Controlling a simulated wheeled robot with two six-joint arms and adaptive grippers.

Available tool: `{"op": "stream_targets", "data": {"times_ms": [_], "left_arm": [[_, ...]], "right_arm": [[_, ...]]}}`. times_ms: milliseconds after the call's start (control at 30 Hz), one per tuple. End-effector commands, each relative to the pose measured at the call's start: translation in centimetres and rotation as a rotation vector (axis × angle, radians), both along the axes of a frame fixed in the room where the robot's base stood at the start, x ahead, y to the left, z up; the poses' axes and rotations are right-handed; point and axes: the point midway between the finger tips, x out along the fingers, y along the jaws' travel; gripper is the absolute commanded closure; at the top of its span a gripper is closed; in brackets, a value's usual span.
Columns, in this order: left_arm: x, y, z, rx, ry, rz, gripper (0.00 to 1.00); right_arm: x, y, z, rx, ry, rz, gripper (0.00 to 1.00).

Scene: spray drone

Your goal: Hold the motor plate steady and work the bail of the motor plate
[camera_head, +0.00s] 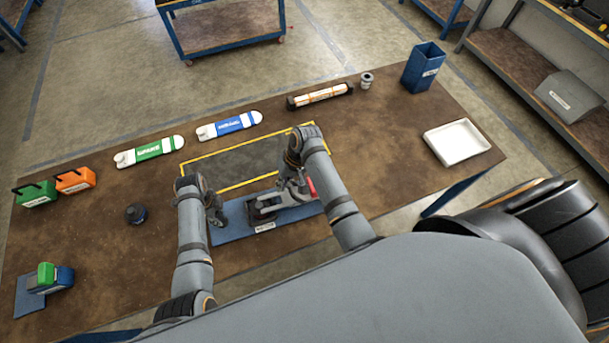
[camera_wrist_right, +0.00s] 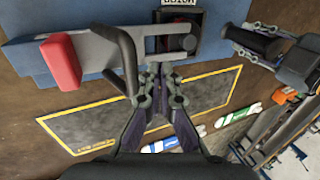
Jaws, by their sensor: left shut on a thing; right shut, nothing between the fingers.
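The motor plate (camera_head: 292,201) is a long grey piece with a dark clamp-like part, lying over a blue mat (camera_head: 225,236). It fills the upper part of the right wrist view (camera_wrist_right: 95,52). Its bail (camera_wrist_right: 126,60) looks like a dark bent bar, beside a red block (camera_wrist_right: 60,61); the red part also shows in the head view (camera_head: 311,187). My left gripper (camera_head: 218,217) is shut at the plate's left end; its exact grip is hidden. My right gripper (camera_wrist_right: 158,76) is shut and empty, its tips close beside the bail; contact cannot be told.
A yellow-edged dark panel (camera_head: 235,163) lies behind the plate. Green (camera_head: 150,150) and blue (camera_head: 229,125) labelled pieces lie beyond it. A dark round part (camera_head: 136,213) is to the left. A white tray (camera_head: 456,141) and blue bin (camera_head: 423,67) stand at right. Bare table lies between.

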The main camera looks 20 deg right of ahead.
Motion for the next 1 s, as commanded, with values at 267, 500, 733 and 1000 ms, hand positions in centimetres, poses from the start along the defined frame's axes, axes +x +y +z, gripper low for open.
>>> {"op": "stream_targets", "data": {"times_ms": [267, 500, 733, 1000], "left_arm": [[0.1, -0.1, 0.1, -0.003, -0.002, 0.001, 1.0], [0.1, 0.0, 0.2, -0.001, -0.003, 0.001, 1.0], [0.1, 0.1, 0.1, 0.001, -0.003, 0.001, 1.0], [0.1, 0.1, 0.1, 0.003, -0.003, 0.0, 1.0]], "right_arm": [[-0.1, -1.1, -0.2, -0.002, 0.0, 0.0, 1.0], [-0.1, -1.7, -0.3, -0.003, 0.0, 0.0, 1.0], [0.0, -2.1, 2.7, 0.001, -0.004, 0.0, 1.0], [0.0, -3.2, 9.7, 0.005, -0.006, 0.0, 1.0]]}}
